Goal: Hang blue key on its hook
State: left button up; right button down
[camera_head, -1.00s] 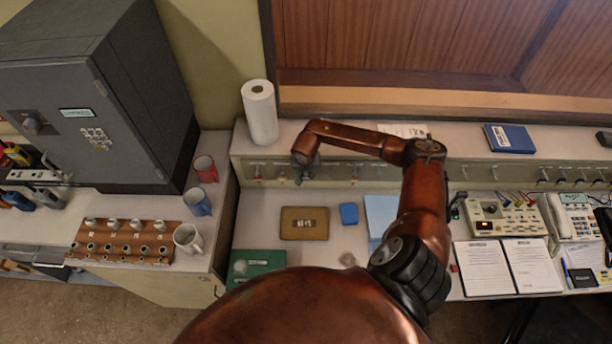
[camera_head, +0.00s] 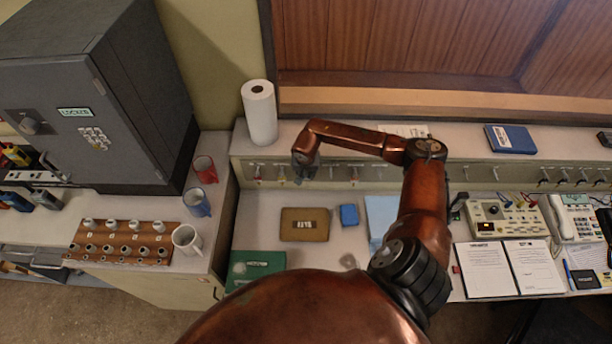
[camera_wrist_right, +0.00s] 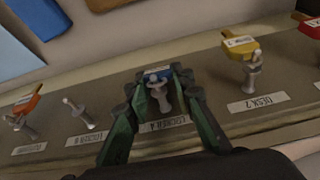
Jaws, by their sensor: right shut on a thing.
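The blue key (camera_wrist_right: 157,74) shows as a blue tag between the fingertips of my right gripper (camera_wrist_right: 159,80) in the right wrist view. The gripper is shut on it. A grey metal hook (camera_wrist_right: 160,98) with a small round end stands right at the tag, between the fingers. I cannot tell whether the key bears on the hook. A label (camera_wrist_right: 168,124) sits below this hook. In the head view my right gripper (camera_head: 303,168) is at the hook strip (camera_head: 340,172) along the back of the desk; the key is too small to make out there.
In the wrist view a yellow key (camera_wrist_right: 240,46) hangs on the neighbouring hook at right, and an orange key (camera_wrist_right: 27,104) at far left. The hook between (camera_wrist_right: 84,116) is bare. A paper roll (camera_head: 260,112) stands on the ledge; a brown tray (camera_head: 304,236) lies below.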

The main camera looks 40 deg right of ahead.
jog(key=shift+w+d+r, duration=0.3)
jog(key=shift+w+d, duration=0.05)
jog(key=c, duration=1.9)
grip_release()
jog(key=o, duration=0.3)
jog(key=shift+f, duration=0.1)
jog(key=shift+a, duration=0.1)
jog(key=shift+s+p+v, duration=0.2)
jog(key=shift+p+v, duration=1.65)
jog(key=shift+v, duration=1)
jog(key=shift+a+f, duration=0.1)
jog(key=shift+s, duration=0.1)
